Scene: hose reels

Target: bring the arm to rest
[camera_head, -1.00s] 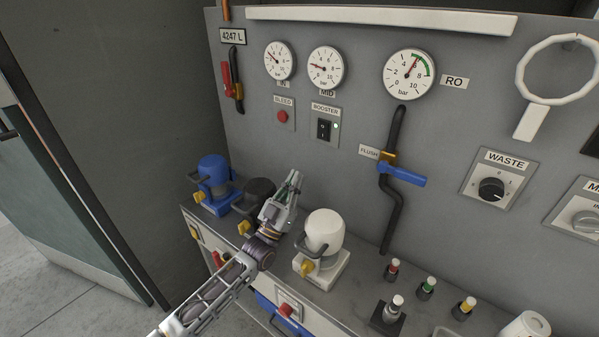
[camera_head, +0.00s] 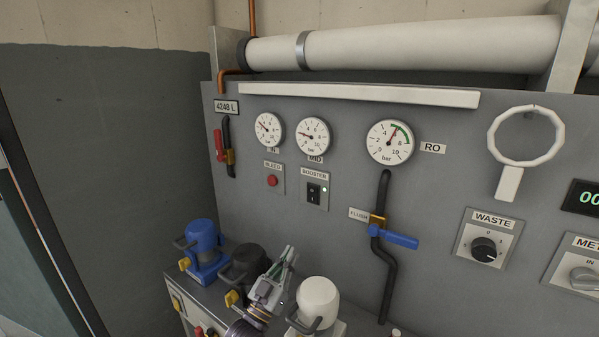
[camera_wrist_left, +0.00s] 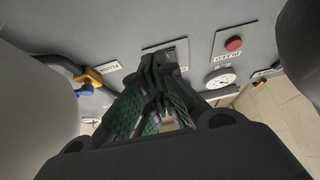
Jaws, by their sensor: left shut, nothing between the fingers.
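My left gripper (camera_head: 286,262) is at the bottom middle of the head view, pointing up towards the panel. It is between the black canister (camera_head: 250,262) and the white canister (camera_head: 318,298), in front of the grey panel (camera_head: 260,222). In the left wrist view its dark fingers (camera_wrist_left: 158,98) are together, with nothing seen between them. Past them the panel shows upside down, with the red bleed button (camera_wrist_left: 233,44) and the flush valve (camera_wrist_left: 88,82). My right gripper is in neither view.
A blue canister (camera_head: 203,250) stands left of the black one on the ledge. The panel carries three gauges (camera_head: 390,142), a booster switch (camera_head: 314,193), a waste knob (camera_head: 484,249) and a white ring (camera_head: 526,136). A large white pipe (camera_head: 430,45) runs above.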

